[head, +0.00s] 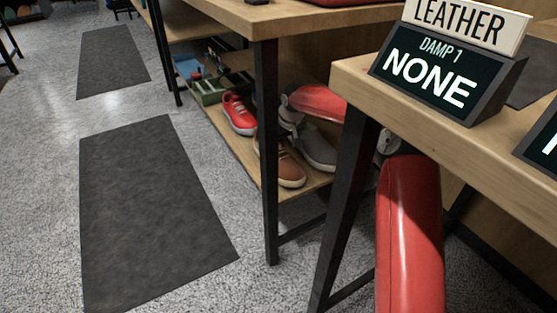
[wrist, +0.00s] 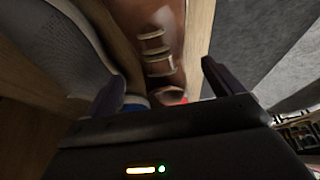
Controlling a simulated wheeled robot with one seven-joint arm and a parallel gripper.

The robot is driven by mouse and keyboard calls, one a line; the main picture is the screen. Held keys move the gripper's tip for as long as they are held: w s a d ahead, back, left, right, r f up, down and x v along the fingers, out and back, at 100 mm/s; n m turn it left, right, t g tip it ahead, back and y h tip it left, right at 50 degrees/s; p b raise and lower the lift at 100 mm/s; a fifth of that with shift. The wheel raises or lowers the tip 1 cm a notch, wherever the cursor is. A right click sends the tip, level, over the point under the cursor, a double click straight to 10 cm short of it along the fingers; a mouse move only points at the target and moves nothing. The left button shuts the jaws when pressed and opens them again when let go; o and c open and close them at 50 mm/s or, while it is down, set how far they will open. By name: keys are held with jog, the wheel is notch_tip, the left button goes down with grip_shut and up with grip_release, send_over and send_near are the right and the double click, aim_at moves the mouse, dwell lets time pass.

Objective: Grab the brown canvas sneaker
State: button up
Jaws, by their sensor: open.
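The brown sneaker (head: 289,168) sits on the low wooden shelf under the workbench, its pale-soled toe toward the shelf's front edge. Part of it is hidden behind the table leg. In the wrist view the brown sneaker (wrist: 152,22) lies ahead of and between the two dark fingers, laces showing. My gripper (wrist: 162,75) is open, one finger on each side of the sneaker's line. The left finger is close to the grey sneaker (wrist: 55,45). I cannot tell whether either finger touches the brown one. In the head view the gripper is mostly hidden among the shoes.
The grey sneaker (head: 318,150) stands right beside the brown one. A red sneaker (head: 239,114) and a green tray (head: 208,92) are farther along the shelf. Black table legs (head: 268,150) stand in front. Dark mats (head: 150,215) lie on open floor at left.

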jog(key=x, duration=0.3)
jog(key=shift+f, duration=0.3)
jog(key=shift+c, duration=0.2)
jog(key=c, duration=1.4)
jog(key=shift+c, duration=1.1)
jog(key=shift+r, duration=0.2)
